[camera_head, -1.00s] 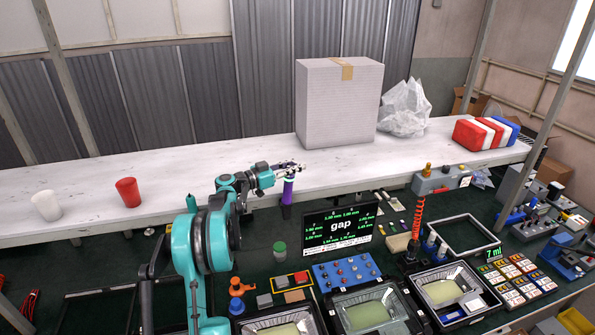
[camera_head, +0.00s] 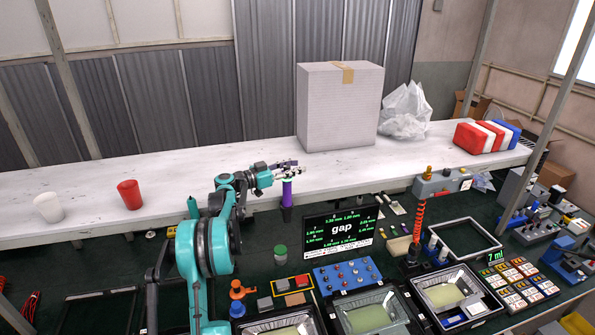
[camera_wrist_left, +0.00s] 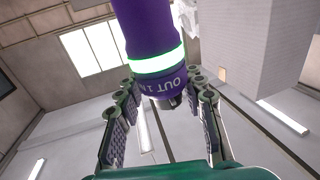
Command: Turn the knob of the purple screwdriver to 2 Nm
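My left gripper (camera_head: 290,168) is at the top of the screwdriver. In the wrist view its fingers (camera_wrist_left: 164,100) are spread on either side of the end, with gaps visible. No torque scale is readable. My right gripper is not in view.
A large pale box (camera_head: 340,105) stands on the bench behind the gripper. A dark display (camera_head: 342,230) reading "gap" is right of the screwdriver. A green-capped jar (camera_head: 280,255) and a blue knob panel (camera_head: 347,272) are in front. The bench's left part is clear except for two cups.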

